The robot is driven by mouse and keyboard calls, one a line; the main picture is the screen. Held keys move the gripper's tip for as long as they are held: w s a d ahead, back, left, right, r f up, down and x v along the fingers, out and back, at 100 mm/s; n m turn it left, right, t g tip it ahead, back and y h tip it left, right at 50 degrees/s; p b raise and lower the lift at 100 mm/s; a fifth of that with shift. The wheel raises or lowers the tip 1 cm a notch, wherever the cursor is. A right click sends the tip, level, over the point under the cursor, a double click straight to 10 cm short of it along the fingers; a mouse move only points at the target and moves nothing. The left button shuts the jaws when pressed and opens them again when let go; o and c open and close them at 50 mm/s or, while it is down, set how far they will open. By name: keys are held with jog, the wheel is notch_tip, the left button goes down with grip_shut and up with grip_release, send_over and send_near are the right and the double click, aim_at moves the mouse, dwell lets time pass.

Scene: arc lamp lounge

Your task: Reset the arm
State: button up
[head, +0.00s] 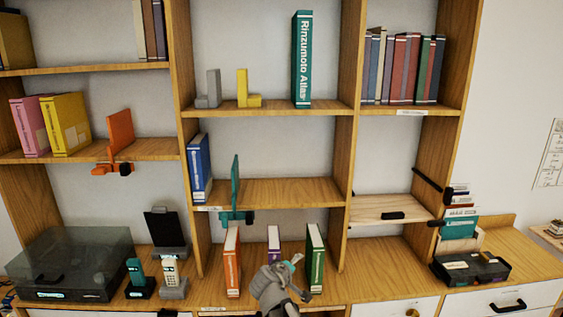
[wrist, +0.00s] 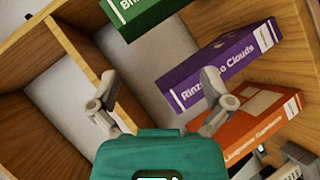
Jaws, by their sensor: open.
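My gripper (head: 299,277) is low in the middle of the head view, in front of the counter. In the wrist view my gripper (wrist: 159,82) has its two fingers spread wide, with nothing held between them. Behind it an orange book (head: 232,262), a purple book (head: 273,240) and a green book (head: 315,258) stand upright on the counter, apart from each other. In the wrist view the purple book (wrist: 225,65) shows behind the right finger, with the orange book (wrist: 255,120) below and part of the green book (wrist: 135,15) above. My arm hides the purple book's lower part in the head view.
The wooden shelf unit (head: 285,113) rises behind, holding a teal atlas (head: 302,60), bookends and other books. A turntable (head: 75,265) and phones (head: 171,273) stand at left. A black box (head: 470,268) lies at right. The counter right of the green book is mostly clear.

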jog(key=s+d+f+m+g, duration=0.5)
jog(key=s+d+f+g, duration=0.15)
jog(key=d, duration=0.35)
jog(key=s+d+f+m+g+y, duration=0.1)
jog(key=s+d+f+g+y, duration=0.1)
jog(key=s, duration=0.3)
jog(key=s+d+f+m+g+y, duration=0.1)
jog(key=s+m+g+y, duration=0.1)
jog(key=s, duration=0.4)
jog(key=shift+s+d+f+g+y, duration=0.35)
jog(key=shift+g+y, duration=0.2)
jog(key=shift+y, duration=0.25)
